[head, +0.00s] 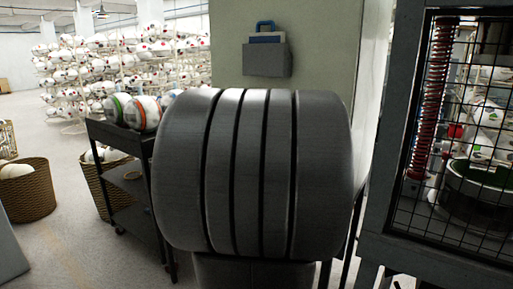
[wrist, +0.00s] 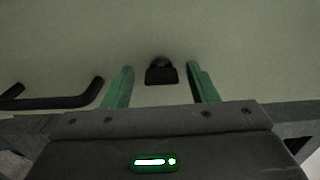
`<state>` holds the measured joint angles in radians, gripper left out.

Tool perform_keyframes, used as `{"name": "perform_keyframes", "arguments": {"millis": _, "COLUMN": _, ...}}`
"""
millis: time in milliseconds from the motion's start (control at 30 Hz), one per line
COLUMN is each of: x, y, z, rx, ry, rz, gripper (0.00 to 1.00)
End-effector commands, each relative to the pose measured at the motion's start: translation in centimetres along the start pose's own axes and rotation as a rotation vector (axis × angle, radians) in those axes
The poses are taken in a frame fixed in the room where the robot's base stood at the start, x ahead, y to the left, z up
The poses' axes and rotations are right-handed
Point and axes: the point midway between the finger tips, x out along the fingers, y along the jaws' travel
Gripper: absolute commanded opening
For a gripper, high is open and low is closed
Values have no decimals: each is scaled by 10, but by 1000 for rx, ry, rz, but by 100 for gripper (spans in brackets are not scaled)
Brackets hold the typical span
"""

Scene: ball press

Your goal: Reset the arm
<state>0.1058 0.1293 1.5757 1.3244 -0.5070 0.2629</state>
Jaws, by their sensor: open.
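My gripper (wrist: 160,84) shows in the wrist view, with two green fingers spread apart and nothing between them. A small dark fixture (wrist: 160,72) on a plain pale surface shows beyond the gap between the fingertips; I cannot tell how far away it is. In the head view a large dark ribbed part of my own arm fills the middle and hides what is behind it. The gripper does not show in the head view.
A dark cart (head: 122,158) with balls (head: 143,113) on top stands left of centre. Wicker baskets (head: 27,192) stand on the floor at left. A caged machine (head: 455,140) stands close at right. A pale wall (head: 325,45) holds a grey holder (head: 267,60). A black bar (wrist: 60,101) shows in the wrist view.

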Motion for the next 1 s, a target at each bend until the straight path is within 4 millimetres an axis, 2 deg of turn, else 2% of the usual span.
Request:
{"name": "perform_keyframes", "arguments": {"millis": 400, "x": -3, "y": -2, "z": 1, "rx": -452, "ry": -3, "rz": 1, "gripper": 53}}
{"name": "perform_keyframes", "arguments": {"millis": 1000, "x": -3, "y": -2, "z": 0, "rx": -1035, "ry": -2, "rz": -1, "gripper": 53}}
